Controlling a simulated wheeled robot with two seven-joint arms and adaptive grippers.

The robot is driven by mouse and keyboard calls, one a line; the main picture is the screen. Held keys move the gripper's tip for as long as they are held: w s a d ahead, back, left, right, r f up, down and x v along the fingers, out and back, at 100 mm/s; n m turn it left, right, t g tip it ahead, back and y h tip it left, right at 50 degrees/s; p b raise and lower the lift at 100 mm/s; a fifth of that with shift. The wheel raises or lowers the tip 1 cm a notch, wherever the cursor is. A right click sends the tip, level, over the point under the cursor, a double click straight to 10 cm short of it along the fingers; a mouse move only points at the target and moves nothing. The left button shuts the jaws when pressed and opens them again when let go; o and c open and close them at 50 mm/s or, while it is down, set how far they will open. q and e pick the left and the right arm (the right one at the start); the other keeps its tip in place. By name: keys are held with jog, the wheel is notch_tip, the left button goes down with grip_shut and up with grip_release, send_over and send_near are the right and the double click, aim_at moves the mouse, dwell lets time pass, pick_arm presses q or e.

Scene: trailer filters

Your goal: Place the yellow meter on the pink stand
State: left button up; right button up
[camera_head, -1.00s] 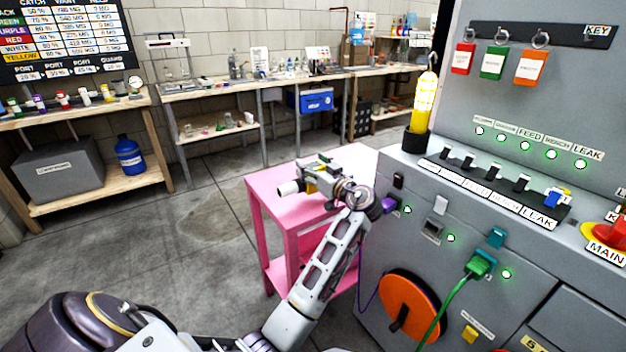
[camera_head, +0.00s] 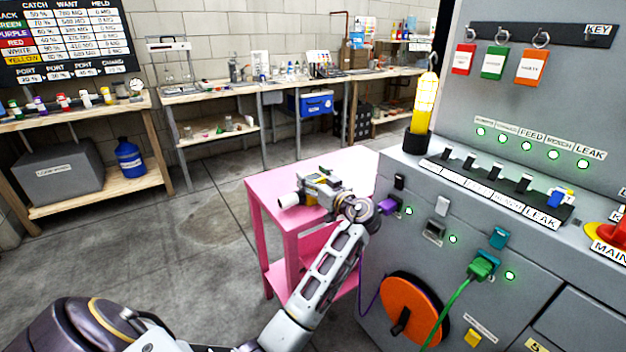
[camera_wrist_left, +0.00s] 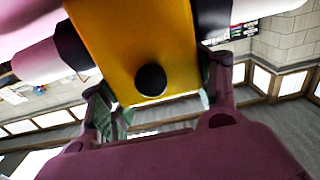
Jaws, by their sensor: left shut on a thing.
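The pink stand (camera_head: 262,186) stands left of the grey machine, with a flat top and a lower shelf. My left gripper (camera_head: 322,188) is at the stand's top, shut on the yellow meter (camera_head: 312,199). The meter has a pale cylindrical end pointing left. In the left wrist view the meter's yellow body (camera_wrist_left: 140,30), with a round black spot, sits between the fingers of my left gripper (camera_wrist_left: 160,105). White and dark pipe ends stick out at its sides. I cannot tell whether the meter touches the stand top. My right gripper is out of view.
The grey machine (camera_head: 400,265) stands right of the stand, with a purple plug (camera_head: 389,206), an orange reel (camera_head: 412,308) and a green cable (camera_head: 446,312). Wooden benches line the back wall. The floor left of the stand is clear.

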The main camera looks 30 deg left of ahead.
pick_arm(q)
jog(key=o, duration=1.2)
jog(key=shift+c, duration=0.2)
